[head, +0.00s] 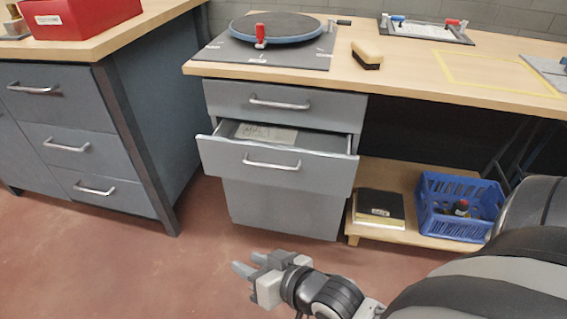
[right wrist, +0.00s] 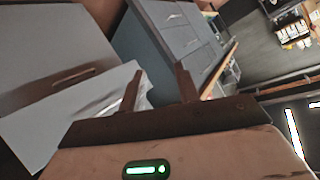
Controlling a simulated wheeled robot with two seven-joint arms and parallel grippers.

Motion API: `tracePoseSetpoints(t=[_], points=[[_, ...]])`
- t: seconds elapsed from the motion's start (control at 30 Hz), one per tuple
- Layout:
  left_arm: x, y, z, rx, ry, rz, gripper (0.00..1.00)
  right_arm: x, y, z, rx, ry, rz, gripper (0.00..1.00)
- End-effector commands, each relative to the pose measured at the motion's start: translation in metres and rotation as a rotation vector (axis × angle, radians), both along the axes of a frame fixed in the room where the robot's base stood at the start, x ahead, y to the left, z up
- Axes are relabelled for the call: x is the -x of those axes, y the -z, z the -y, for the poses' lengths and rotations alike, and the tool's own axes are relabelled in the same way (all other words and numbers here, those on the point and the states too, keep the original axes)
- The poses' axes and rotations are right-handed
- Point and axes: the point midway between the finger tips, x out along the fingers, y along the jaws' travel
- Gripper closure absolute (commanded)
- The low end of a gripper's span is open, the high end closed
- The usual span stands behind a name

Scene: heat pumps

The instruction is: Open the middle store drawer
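The grey drawer unit stands under the right bench. Its middle drawer (head: 225,155) is pulled part way out, with a pale paper or booklet (head: 266,132) lying inside. The bar handle (head: 272,165) is on its front, with nothing holding it. The top drawer (head: 225,97) is shut, and the front below the middle drawer looks shut. My right gripper (head: 250,265) is low in front of the unit, below and apart from the middle drawer. In the right wrist view its two fingers (right wrist: 160,90) are spread with nothing gripped between them. My left gripper is not in view.
A blue crate (head: 430,222) and a dark book stack (head: 379,208) sit on a low shelf right of the drawers. A blue-grey cabinet (head: 90,128) stands left. A turntable (head: 277,28) and brush (head: 367,53) are on the bench. Red floor (head: 130,270) is clear in front.

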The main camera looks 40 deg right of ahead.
Motion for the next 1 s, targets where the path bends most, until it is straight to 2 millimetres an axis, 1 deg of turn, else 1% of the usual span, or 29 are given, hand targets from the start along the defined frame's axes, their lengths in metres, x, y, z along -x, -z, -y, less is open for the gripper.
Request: tracePoseSetpoints(t=[0.03, 0.07, 0.1, 0.17, 0.2, 0.3, 0.4, 0.5, 0.57, 0.67, 0.77, 1.0], points=[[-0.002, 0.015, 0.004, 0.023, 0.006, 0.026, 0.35, -0.014, 0.024, 0.022, -0.093, 0.094, 0.036, 0.68], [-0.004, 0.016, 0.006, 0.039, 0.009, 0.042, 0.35, -0.021, 0.030, 0.035, -0.161, 0.151, 0.062, 0.68], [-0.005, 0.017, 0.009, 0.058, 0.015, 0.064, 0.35, -0.031, 0.035, 0.053, -0.260, 0.222, 0.102, 0.68], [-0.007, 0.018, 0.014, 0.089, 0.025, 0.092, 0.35, -0.042, 0.041, 0.080, -0.409, 0.312, 0.165, 0.68], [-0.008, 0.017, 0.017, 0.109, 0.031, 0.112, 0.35, -0.048, 0.044, 0.097, -0.507, 0.358, 0.208, 0.68], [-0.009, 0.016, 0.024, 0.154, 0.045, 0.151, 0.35, -0.056, 0.046, 0.134, -0.733, 0.433, 0.307, 0.68], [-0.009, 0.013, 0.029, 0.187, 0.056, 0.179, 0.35, -0.059, 0.044, 0.161, -0.907, 0.460, 0.383, 0.68], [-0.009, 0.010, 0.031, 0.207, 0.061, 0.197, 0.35, -0.061, 0.041, 0.176, -1.015, 0.463, 0.425, 0.68], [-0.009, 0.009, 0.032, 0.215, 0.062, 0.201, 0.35, -0.062, 0.039, 0.180, -1.050, 0.461, 0.438, 0.68], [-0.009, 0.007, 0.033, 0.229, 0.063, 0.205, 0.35, -0.070, 0.036, 0.183, -1.071, 0.458, 0.445, 0.68], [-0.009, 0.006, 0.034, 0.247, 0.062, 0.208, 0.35, -0.085, 0.033, 0.184, -1.070, 0.457, 0.446, 0.68], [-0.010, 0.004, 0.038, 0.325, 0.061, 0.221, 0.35, -0.136, 0.028, 0.187, -1.068, 0.458, 0.445, 0.68]])
